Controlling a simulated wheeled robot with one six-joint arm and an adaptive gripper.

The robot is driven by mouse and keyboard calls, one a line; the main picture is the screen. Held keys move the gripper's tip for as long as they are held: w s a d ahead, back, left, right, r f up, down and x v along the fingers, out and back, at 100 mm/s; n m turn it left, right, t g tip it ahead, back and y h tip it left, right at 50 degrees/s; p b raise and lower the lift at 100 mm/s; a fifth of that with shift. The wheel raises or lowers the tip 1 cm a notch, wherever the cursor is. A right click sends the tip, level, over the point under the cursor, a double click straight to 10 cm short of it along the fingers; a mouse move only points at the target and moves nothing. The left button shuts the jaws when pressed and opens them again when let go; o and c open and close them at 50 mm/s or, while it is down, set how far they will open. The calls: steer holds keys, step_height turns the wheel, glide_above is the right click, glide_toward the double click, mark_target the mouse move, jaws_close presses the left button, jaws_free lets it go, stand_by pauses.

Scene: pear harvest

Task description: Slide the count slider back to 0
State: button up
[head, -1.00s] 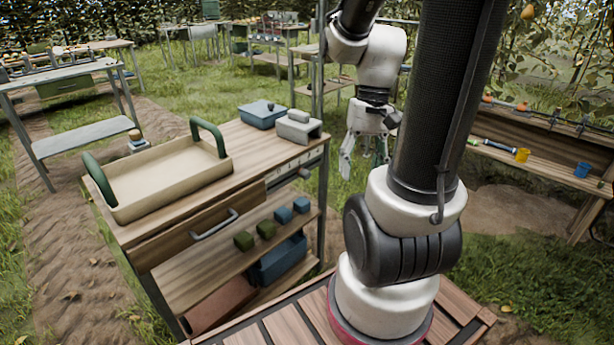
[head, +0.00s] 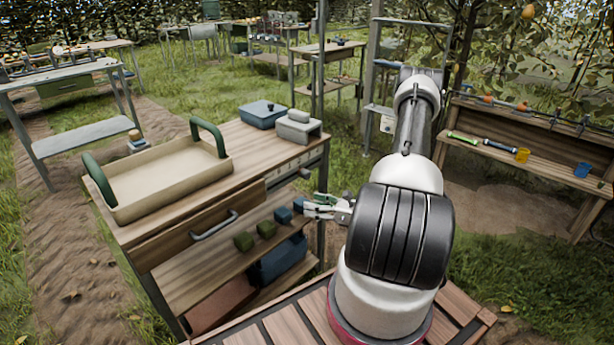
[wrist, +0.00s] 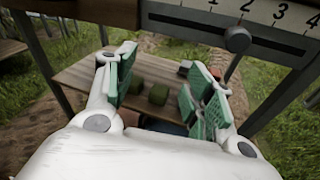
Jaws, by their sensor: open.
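The count slider is a dark round knob (wrist: 237,40) on a slotted strip under a number scale (wrist: 262,10) on the workbench's end. In the wrist view the knob sits roughly below the 2; the 0 is not clearly readable. The knob also shows small in the head view (head: 306,173). My gripper (head: 313,206) is open and empty, below the scale and beside the lower shelf. In the wrist view its green-padded fingers (wrist: 160,80) are spread apart, with the knob beyond them to the upper right, not touched.
Green cubes (head: 254,237) and a blue cube (head: 283,214) stand on the lower shelf (head: 200,278), close to my gripper. A handled tray (head: 165,185) and a blue box (head: 263,115) are on the bench top. A bench leg stands by my gripper.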

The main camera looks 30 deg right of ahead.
mark_target(309, 176)
steer(key=w+d+r+m+t+h, duration=0.2)
steer(key=w+d+m+t+h, duration=0.15)
steer(key=w+d, duration=0.3)
steer(key=shift+h, duration=0.25)
steer(key=x, duration=0.7)
steer(key=shift+w+d+r, duration=0.1)
steer(key=shift+r, duration=0.25)
steer(key=shift+c, duration=0.3)
jaws_close()
